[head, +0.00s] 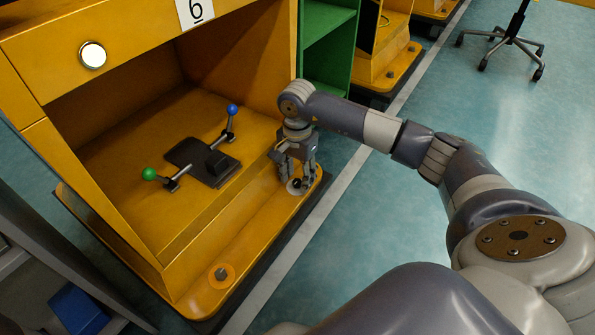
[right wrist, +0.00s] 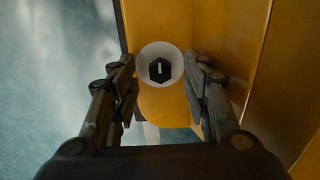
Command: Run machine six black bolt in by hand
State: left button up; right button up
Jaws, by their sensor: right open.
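Machine six is a yellow cabinet (head: 235,60) with a "6" plate on its front. The black bolt (right wrist: 160,69) has a hexagonal head with a light mark, and stands in a round white disc (right wrist: 174,52) on the yellow base ledge. In the head view the black bolt (head: 297,184) is partly covered by my fingers. My right gripper (head: 296,182) points down over it at the ledge's right corner. In the right wrist view my right gripper (right wrist: 163,95) is open, its fingers on either side of the disc, apart from the bolt. My left gripper is not in view.
A grey bolt (head: 221,272) in an orange disc sits on the ledge's near corner. Levers with a blue knob (head: 232,109) and a green knob (head: 149,173) stand inside the cabinet. The cabinet wall (right wrist: 252,60) rises close beside my right gripper.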

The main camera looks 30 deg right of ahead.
jog(key=shift+f, duration=0.4)
jog(key=shift+c, duration=0.3)
